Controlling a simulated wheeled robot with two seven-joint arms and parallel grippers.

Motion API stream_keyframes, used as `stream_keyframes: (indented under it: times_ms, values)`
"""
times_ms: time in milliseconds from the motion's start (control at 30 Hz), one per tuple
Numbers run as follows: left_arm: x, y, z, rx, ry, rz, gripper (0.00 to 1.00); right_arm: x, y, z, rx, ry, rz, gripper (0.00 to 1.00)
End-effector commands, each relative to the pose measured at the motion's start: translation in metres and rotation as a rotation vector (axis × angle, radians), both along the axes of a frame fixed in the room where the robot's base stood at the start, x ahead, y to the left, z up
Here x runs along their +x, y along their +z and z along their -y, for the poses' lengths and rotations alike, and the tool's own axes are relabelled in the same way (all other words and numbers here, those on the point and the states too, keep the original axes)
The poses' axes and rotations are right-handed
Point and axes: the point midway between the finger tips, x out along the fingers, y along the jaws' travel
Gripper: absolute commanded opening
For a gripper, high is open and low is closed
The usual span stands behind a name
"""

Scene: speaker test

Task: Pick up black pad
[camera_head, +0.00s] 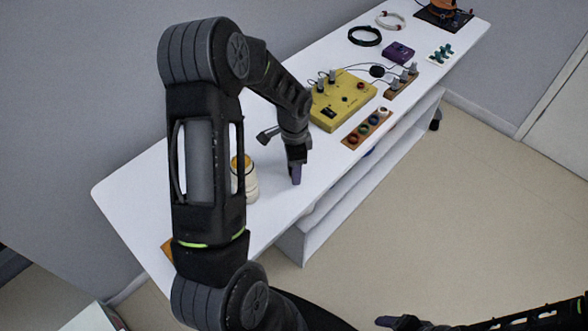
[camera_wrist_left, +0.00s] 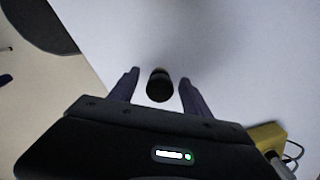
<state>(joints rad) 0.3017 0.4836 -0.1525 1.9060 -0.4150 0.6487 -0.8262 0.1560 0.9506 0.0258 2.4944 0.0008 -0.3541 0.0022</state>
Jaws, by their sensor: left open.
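A small black, round-ended piece (camera_wrist_left: 159,88) shows between my left fingers in the left wrist view, over the white table. It may be the black pad. It is apart from both fingers in that picture. My left gripper (camera_head: 296,176) points down over the table's front part and is open; its fingers (camera_wrist_left: 159,77) are spread on both sides of the black piece. I cannot make the piece out in the head view, where the gripper may hide it. My right gripper (camera_head: 388,322) is partly in view at the bottom, away from the table.
A cream jar (camera_head: 250,187) stands left of my left gripper, partly behind my arm. A yellow box (camera_head: 342,99) with knobs, a strip of coloured rings (camera_head: 367,128), a purple box (camera_head: 398,53) and a black cable coil (camera_head: 364,36) lie farther back on the white table (camera_head: 128,187).

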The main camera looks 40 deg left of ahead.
Motion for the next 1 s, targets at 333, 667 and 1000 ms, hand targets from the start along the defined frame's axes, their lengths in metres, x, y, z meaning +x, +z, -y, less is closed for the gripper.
stream_keyframes:
  times_ms: [333,667,1000]
  values:
    - [0.0000,0.0001,0.0000,0.000,0.000,0.000,0.31,0.0000,0.0000,0.0000,0.000,0.000,0.000,0.73]
    - [0.0000,0.0001,0.0000,0.000,0.000,0.000,0.04,0.0000,0.0000,0.0000,0.000,0.000,0.000,0.73]
    - [0.0002,0.0003,-0.0001,0.000,0.000,0.000,0.00,0.0000,0.0001,0.0000,0.000,0.000,0.000,0.73]
